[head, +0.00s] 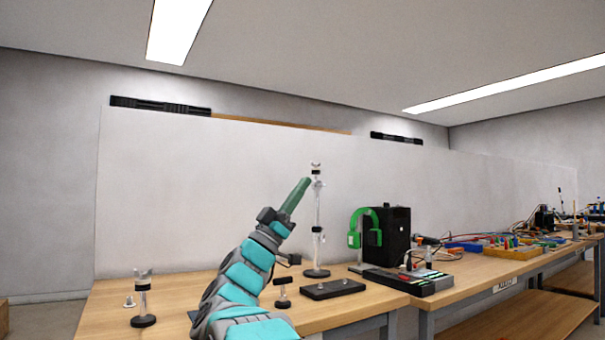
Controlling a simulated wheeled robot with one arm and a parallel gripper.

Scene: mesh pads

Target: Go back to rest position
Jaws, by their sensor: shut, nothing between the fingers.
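My gripper (297,194) is at the end of my grey and teal arm, raised above the wooden table (185,289) and pointing up and to the right. It looks like a slim green shape, shut and empty. Its tip is just left of the top of a tall clear stand (317,222) on a dark round base. I cannot tell if they touch. My arm hides part of the table's middle.
A short stand (143,305) is at the left. A black plate (332,289), green headphones (364,235), a black box (396,236) and a keypad device (420,281) stand to the right. Several wires and boards (510,246) cover the farther bench. A white partition (200,190) stands behind.

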